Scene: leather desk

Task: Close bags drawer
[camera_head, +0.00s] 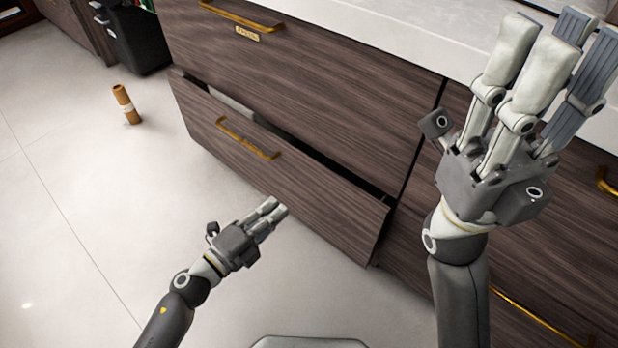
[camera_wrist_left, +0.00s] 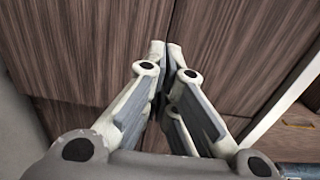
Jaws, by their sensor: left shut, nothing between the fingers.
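The lower drawer (camera_head: 315,195) has a dark wood front and a gold handle (camera_head: 247,138). It stands partly open, with a dark gap along its top edge. My left gripper (camera_head: 277,208) is shut and empty, in front of the lower part of this drawer front. In the left wrist view its fingertips (camera_wrist_left: 166,46) meet in front of dark wood panels; whether they touch the wood I cannot tell. My right gripper (camera_head: 550,45) is raised at the right, fingers spread and pointing up, empty. The drawer's contents are mostly hidden.
A closed upper drawer (camera_head: 290,80) with a gold handle and small label sits above, under a pale countertop (camera_head: 385,30). A brown cylinder (camera_head: 126,104) stands on the pale floor (camera_head: 70,190). A black bin (camera_head: 137,40) is at the back left.

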